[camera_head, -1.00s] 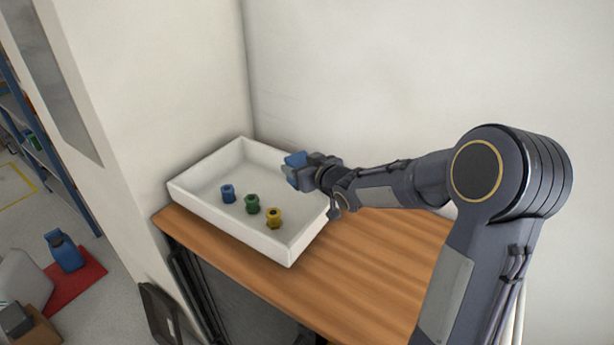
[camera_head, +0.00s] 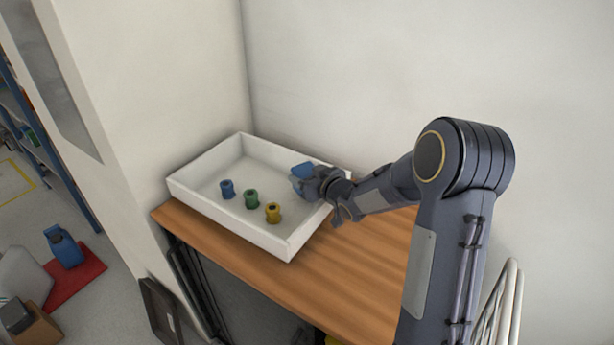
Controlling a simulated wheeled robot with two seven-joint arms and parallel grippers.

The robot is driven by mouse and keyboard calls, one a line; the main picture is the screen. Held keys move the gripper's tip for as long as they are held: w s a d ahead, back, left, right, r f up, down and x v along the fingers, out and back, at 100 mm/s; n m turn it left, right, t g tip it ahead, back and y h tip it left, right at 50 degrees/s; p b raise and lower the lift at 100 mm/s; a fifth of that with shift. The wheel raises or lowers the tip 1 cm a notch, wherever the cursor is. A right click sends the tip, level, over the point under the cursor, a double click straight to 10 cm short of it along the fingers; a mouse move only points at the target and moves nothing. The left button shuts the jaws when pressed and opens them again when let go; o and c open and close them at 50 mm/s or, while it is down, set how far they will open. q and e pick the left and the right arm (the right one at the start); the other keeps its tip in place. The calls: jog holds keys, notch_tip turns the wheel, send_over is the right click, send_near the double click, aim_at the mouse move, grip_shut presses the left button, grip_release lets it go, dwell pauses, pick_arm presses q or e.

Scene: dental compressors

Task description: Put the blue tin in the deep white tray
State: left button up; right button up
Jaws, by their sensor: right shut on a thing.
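The deep white tray (camera_head: 285,244) stands on the wooden table. My right gripper (camera_head: 306,183) is over the right side of the tray and shut on the blue tin (camera_head: 302,170). The gripper hides part of the tin. Whether the tin touches the tray floor, I cannot tell. My left gripper is not in view.
A blue spool-like piece (camera_head: 227,189), a green one (camera_head: 251,198) and a yellow one (camera_head: 273,213) stand in the tray. Walls rise behind and left of the table (camera_head: 330,281). The table's right part is bare beneath my arm.

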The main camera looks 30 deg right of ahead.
jog(key=shift+s+a+f+b, duration=0.15)
jog(key=shift+f+b, duration=0.35)
jog(key=shift+f, duration=0.15)
jog(key=o, duration=1)
jog(key=shift+a+f, duration=0.1)
jog(key=shift+o, duration=0.8)
jog(key=shift+w+a, duration=0.2)
jog(key=shift+w+r+p, duration=0.15)
jog(key=shift+r+p, duration=0.15)
jog(key=shift+p, duration=0.1)
jog(key=shift+w+r+p, duration=0.1)
jog(key=shift+r+p, duration=0.3)
jog(key=shift+p, duration=0.15)
jog(key=s, duration=0.1)
jog(key=s+d, duration=0.1)
jog(key=s+b, duration=0.1)
jog(key=shift+s+d+r, duration=0.15)
jog(key=shift+d+r, duration=0.05)
jog(key=shift+r, duration=0.05)
jog(key=v, duration=0.9)
jog(key=shift+r, duration=0.35)
